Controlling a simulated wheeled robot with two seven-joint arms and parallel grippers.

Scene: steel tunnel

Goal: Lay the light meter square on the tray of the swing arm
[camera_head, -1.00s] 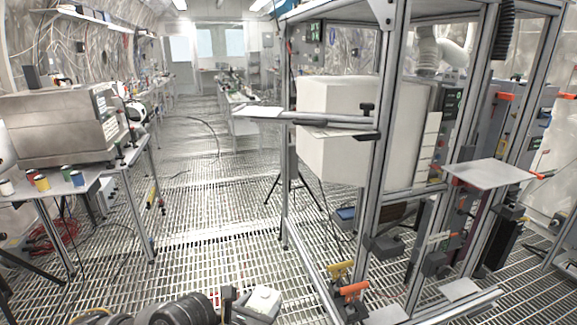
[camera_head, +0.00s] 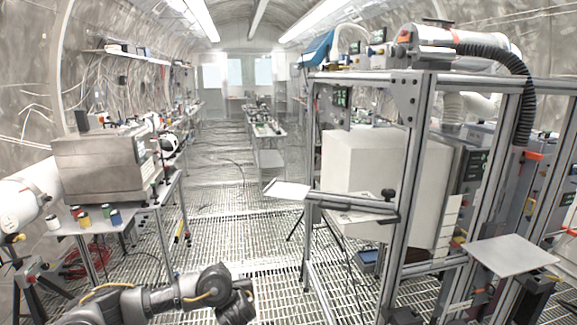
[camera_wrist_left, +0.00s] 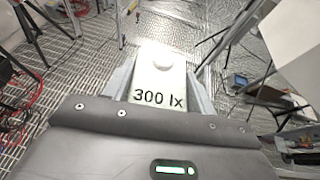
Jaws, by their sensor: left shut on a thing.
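The light meter (camera_wrist_left: 158,92) is a pale box with a round white dome and "300 lx" on its face. In the left wrist view my left gripper (camera_wrist_left: 163,72) is shut on it, one grey finger along each side. In the head view my left arm comes in at the bottom; its fingers and the meter are out of frame. The swing arm (camera_head: 352,203) reaches left from the aluminium rack, with a dark knob near its post. Its flat white tray (camera_head: 286,189) is at the left end and looks bare. My right gripper is not in view.
The aluminium rack (camera_head: 419,150) holds a big white box (camera_head: 362,165) behind the swing arm. A second pale plate (camera_head: 510,255) sticks out lower right. A bench (camera_head: 140,205) with a steel oven and small cans stands left. Open grating floor lies between bench and rack.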

